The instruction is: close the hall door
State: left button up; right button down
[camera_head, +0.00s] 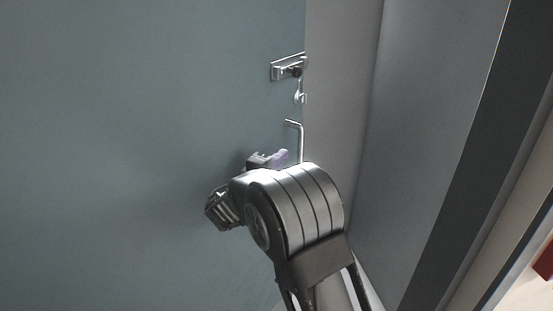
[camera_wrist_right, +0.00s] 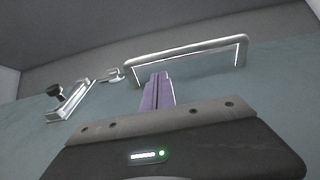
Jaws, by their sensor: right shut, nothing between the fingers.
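The hall door (camera_head: 130,140) is a flat blue-grey panel that fills the left of the head view. Its metal bar handle (camera_head: 299,138) stands near the door's right edge, partly hidden behind my right arm. The handle also shows as a long loop in the wrist view (camera_wrist_right: 190,46). My right gripper (camera_head: 276,158) is shut and empty, close to the door beside the handle. In the wrist view its purple fingers (camera_wrist_right: 157,92) point toward the left part of the handle loop; I cannot tell whether they touch it. My left gripper is not in view.
A metal latch (camera_head: 288,67) sits above the handle and shows at the left of the wrist view (camera_wrist_right: 70,100). A grey wall or frame surface (camera_head: 430,120) stands right of the door edge. A dark upright strip (camera_head: 490,140) lies farther right, with a red thing at the far edge.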

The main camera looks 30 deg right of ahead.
jog(key=p+x, duration=0.1)
jog(key=x, duration=0.5)
jog(key=shift+d, duration=0.15)
jog(key=shift+f, duration=0.1)
